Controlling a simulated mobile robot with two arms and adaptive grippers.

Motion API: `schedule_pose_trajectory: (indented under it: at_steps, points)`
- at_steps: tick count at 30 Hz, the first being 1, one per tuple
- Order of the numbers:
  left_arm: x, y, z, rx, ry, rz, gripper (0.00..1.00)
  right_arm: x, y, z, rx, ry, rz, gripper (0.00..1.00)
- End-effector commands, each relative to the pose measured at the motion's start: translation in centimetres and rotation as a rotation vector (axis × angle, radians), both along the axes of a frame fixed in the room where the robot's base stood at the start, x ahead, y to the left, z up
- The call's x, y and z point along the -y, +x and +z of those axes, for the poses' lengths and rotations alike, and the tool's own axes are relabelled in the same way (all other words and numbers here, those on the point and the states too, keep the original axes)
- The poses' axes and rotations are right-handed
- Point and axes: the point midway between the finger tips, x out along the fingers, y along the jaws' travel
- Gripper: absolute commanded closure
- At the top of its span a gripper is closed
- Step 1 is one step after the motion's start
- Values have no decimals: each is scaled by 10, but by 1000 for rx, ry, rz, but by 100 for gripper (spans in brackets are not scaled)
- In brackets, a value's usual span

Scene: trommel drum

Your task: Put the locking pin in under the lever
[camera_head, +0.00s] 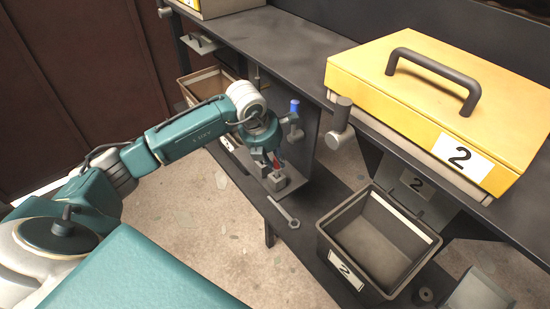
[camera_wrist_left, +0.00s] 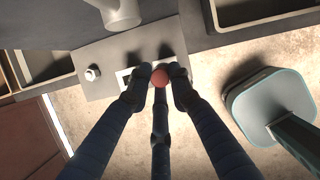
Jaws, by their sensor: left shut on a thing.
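My left gripper (camera_head: 268,160) is shut on the locking pin, whose red head (camera_head: 276,164) shows between its fingers. In the left wrist view the round red head (camera_wrist_left: 159,77) sits between the fingertips of the left gripper (camera_wrist_left: 158,88). The pin's shaft is hidden. A grey block (camera_head: 292,181) lies just below the gripper on the low shelf; I cannot tell whether the pin touches it. A blue-tipped lever (camera_head: 294,106) stands above and to the right of the gripper, by the dark upright panel. My right gripper is not in view.
A yellow case (camera_head: 370,68) marked 2 stands on the bench (camera_head: 290,42). Another bin (camera_head: 190,88) is behind my arm. A grey cylinder (camera_head: 340,122) juts from the bench edge.

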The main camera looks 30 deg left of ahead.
Motion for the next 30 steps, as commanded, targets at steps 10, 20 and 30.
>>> schedule_pose_trajectory:
  at_steps: [10, 20, 30]
  points:
    - [0, 0, 1, 1, 0, 0, 100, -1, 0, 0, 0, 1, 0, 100]
    - [0, 0, -7, 1, 0, 0, 100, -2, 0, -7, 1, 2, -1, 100]
    - [0, 0, -17, 1, 0, 0, 100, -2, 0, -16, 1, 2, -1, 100]
